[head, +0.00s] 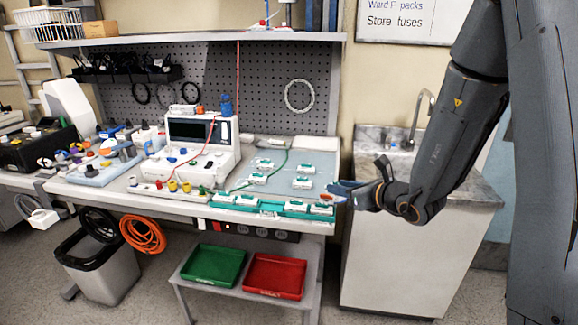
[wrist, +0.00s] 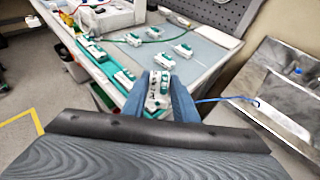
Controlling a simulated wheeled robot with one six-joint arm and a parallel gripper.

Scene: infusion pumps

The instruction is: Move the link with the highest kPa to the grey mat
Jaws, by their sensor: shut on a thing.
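My gripper (wrist: 160,95) is shut on a white and green link (wrist: 159,86), which sits between its blue fingers. In the head view my gripper (head: 343,190) is at the right front corner of the workbench. I cannot tell if the held link touches the teal rail (wrist: 112,68) beside it. Other links stand along this rail at the bench's front edge, such as one link (head: 247,200). Several more links, including one (head: 303,183), lie on the grey mat (head: 318,160), beyond my gripper. The kPa readings are too small to read.
A white pump unit (head: 195,150) stands left of the mat. A green tray (head: 213,266) and a red tray (head: 275,276) lie on a low stand below. A sink counter (head: 440,175) is to the right. A thin green cord (head: 262,178) crosses the mat.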

